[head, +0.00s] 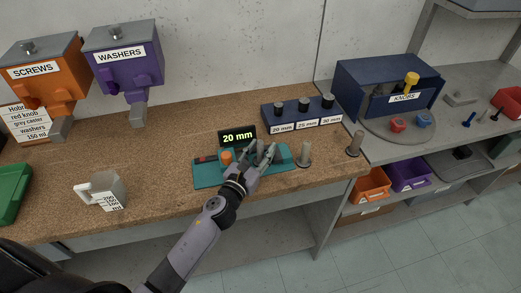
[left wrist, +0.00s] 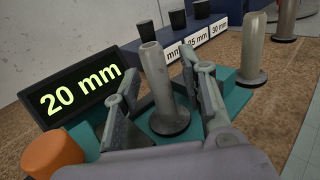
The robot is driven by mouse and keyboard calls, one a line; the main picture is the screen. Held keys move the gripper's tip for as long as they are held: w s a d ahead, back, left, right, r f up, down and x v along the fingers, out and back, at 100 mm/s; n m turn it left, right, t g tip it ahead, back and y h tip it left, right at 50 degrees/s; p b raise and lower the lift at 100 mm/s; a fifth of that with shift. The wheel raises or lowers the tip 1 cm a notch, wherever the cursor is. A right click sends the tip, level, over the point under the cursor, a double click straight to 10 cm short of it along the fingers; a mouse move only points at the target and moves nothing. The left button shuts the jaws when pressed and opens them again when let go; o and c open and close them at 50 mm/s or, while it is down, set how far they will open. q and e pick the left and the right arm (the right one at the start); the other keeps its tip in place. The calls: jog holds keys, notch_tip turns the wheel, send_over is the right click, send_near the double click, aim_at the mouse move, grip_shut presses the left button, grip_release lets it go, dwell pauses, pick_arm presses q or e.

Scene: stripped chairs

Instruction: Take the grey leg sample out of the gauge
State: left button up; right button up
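The teal gauge (head: 207,174) lies on the cork bench, and its display (head: 239,136) reads 20 mm. An orange knob (left wrist: 53,157) sits at its left end. The grey leg sample (left wrist: 155,75) stands upright on the gauge, its flared foot down. My left gripper (head: 262,154) is over the gauge. In the left wrist view its fingers are open on both sides of the sample, with a visible gap on each side. In the head view the gripper mostly hides the sample. My right gripper is not in view.
Two more legs stand to the right, a grey one (head: 304,154) and a brownish one (head: 355,144). A blue block with black plugs (head: 303,117) is behind the gauge. A measuring jug (head: 105,190) stands left. The bench between jug and gauge is clear.

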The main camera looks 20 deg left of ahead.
pick_arm(q)
jog(key=s, duration=0.4)
jog(key=s+a, duration=0.1)
jog(key=s, duration=0.7)
jog(key=shift+a, duration=0.2)
